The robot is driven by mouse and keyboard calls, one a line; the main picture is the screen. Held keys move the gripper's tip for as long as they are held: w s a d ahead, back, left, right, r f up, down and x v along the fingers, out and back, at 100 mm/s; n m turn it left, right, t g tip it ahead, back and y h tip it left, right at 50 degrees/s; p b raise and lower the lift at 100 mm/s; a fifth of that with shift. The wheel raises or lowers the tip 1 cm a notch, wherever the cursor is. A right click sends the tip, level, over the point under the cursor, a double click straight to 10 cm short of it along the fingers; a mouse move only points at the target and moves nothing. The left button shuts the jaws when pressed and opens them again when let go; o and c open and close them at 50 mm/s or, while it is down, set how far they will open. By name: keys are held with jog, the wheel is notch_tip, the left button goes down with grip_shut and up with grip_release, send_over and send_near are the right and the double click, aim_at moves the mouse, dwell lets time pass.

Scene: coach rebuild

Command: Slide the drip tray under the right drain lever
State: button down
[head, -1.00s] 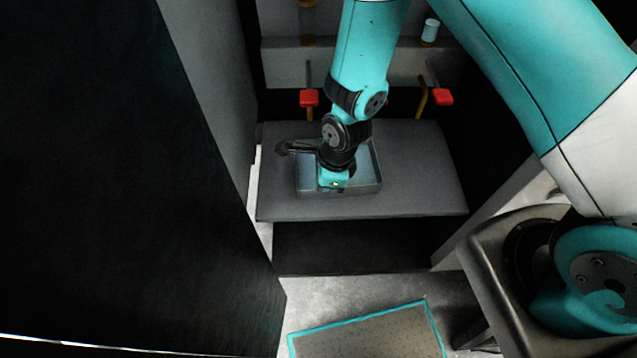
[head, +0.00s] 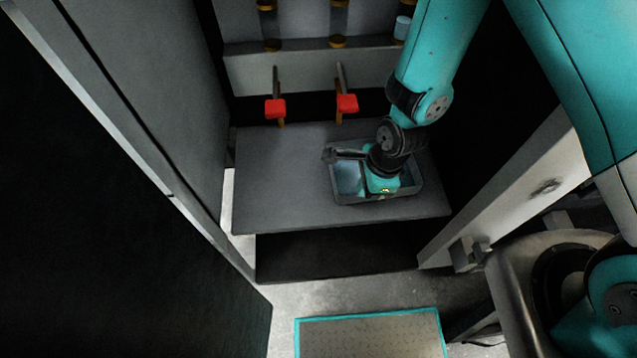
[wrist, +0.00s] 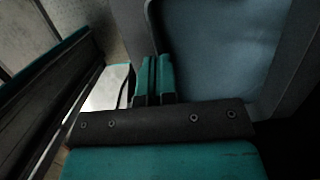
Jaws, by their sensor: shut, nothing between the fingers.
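The drip tray (head: 347,180) is a shallow grey open box with a bluish inside, lying on the dark grey shelf, right of its middle. Two red-handled levers show behind: the left one (head: 275,108) and the middle one (head: 347,104). The right drain lever is hidden behind my arm. The tray lies in front of the levers, mostly to the right of the middle one. My gripper (head: 383,189) points down over the tray and hides part of it. In the wrist view its teal fingers (wrist: 154,65) are together, close beside the tray wall; contact is unclear.
The shelf (head: 275,180) is clear left of the tray. A tall grey panel (head: 150,80) stands on the left, and a light beam (head: 510,190) slants along the right. A light blue cup-like object (head: 402,27) is at the back. A teal-edged plate (head: 370,335) lies on the floor.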

jog(key=shift+s+d+f, duration=0.3)
jog(key=shift+d+f, duration=0.2)
jog(key=shift+d, duration=0.3)
jog(key=shift+w+r+p, duration=0.15)
jog(key=shift+r+p, duration=0.65)
jog(key=shift+r, duration=0.3)
notch_tip(320, 180, up, 6)
jog(key=d, duration=0.1)
jog(key=shift+b, duration=0.35)
jog(key=shift+w+r, duration=0.1)
